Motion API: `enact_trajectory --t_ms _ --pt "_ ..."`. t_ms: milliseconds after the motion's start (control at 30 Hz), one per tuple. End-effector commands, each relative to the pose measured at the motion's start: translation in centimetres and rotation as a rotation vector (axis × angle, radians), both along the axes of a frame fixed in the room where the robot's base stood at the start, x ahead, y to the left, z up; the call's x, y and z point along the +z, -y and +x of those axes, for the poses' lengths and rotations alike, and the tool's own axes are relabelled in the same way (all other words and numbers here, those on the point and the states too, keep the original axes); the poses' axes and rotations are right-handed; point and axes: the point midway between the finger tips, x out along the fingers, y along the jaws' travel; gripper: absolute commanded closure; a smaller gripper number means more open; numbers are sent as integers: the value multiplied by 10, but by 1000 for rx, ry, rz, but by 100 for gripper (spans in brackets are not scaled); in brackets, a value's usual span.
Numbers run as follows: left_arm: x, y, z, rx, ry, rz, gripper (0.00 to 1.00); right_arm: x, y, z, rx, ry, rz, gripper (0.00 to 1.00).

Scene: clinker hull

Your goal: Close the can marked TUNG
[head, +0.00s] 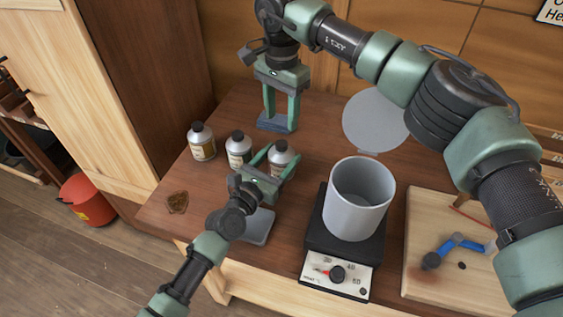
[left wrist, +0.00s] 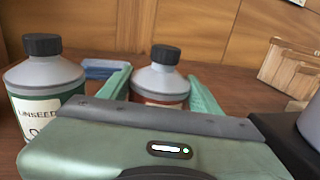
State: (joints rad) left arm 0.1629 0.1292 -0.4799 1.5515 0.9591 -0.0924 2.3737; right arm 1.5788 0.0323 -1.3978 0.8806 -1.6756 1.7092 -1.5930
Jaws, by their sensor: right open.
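A wide grey can (head: 352,215) stands open-topped on a black device with a dial. A round grey lid (head: 372,118) stands raised behind its rim. No TUNG marking is readable. Three bottles with black caps stand to the left: a left one (head: 202,142), a middle one (head: 238,150) and a right one (head: 281,158). My left gripper (head: 274,160) is open, its fingers on either side of the right bottle, which also shows in the left wrist view (left wrist: 160,85); contact is unclear. My right gripper (head: 280,118) is open above a blue slab (head: 276,123), apart from the can.
The black dial device (head: 337,273) is at the table's front edge. A wooden board (head: 450,285) with a blue-handled tool (head: 462,243) lies right. A grey plate (head: 258,226) lies under my left arm. A small brown piece (head: 177,202) lies left. A red bucket (head: 87,199) stands on the floor.

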Motion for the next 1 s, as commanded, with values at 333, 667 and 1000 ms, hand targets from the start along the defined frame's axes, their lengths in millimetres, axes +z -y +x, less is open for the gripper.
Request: enact_trajectory --t_ms 333,667,1000 --pt "0 0 0 0 0 0 100 0 0 0 35 -1 1 52" --pt "0 0 0 0 0 0 100 0 0 0 365 -1 1 52" --pt "0 0 0 0 0 0 100 0 0 0 395 0 0 52"
